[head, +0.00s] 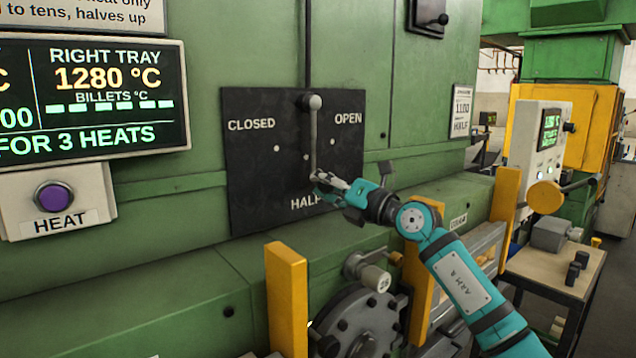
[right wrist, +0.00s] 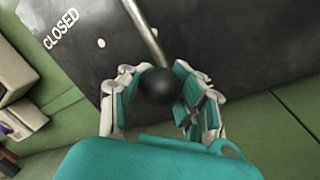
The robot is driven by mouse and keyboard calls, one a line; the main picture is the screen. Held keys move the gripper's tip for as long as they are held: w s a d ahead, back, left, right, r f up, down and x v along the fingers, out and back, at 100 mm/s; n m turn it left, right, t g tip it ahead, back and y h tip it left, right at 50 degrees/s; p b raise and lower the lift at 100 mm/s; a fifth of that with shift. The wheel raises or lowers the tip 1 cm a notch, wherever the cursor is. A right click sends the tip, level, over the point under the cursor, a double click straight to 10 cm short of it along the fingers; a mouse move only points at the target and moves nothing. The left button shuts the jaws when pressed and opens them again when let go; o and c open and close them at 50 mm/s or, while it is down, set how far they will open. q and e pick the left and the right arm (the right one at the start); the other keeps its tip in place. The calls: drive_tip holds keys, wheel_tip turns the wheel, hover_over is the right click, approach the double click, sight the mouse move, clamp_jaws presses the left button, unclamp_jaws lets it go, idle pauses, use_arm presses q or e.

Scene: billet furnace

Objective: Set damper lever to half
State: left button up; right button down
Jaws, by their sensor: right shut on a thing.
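The damper lever (head: 313,140) hangs from a pivot at the top of a dark plate (head: 250,180) marked CLOSED, OPEN and HALF. Its grey rod points straight down, toward the HALF mark (head: 303,202), which is partly covered by my gripper. My right gripper (head: 326,181) is shut on the lever's lower end. In the right wrist view its fingers stand on both sides of the lever's black ball knob (right wrist: 157,87), and the rod (right wrist: 146,32) runs up from it. My left gripper is not in view.
Left of the plate are a lit display (head: 115,95) and a purple HEAT button (head: 52,196). Below are yellow posts (head: 287,300) and a round bolted hatch (head: 362,325). A side table (head: 548,270) and yellow-green machine stand at right.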

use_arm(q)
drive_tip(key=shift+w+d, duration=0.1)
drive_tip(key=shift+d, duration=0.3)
use_arm(e)
drive_tip(key=shift+f, duration=0.5)
drive_tip(key=c, duration=1.4)
unclamp_jaws()
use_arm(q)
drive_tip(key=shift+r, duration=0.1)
use_arm(e)
drive_tip(key=o, duration=0.5)
drive_tip(key=shift+s+d+r, duration=0.1)
drive_tip(key=shift+d+r, duration=0.25)
drive_tip(key=shift+d, duration=0.05)
drive_tip(key=shift+o, duration=0.2)
drive_tip(key=shift+a, duration=0.15)
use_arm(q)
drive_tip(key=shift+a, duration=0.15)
use_arm(e)
drive_tip(key=v, duration=1.2)
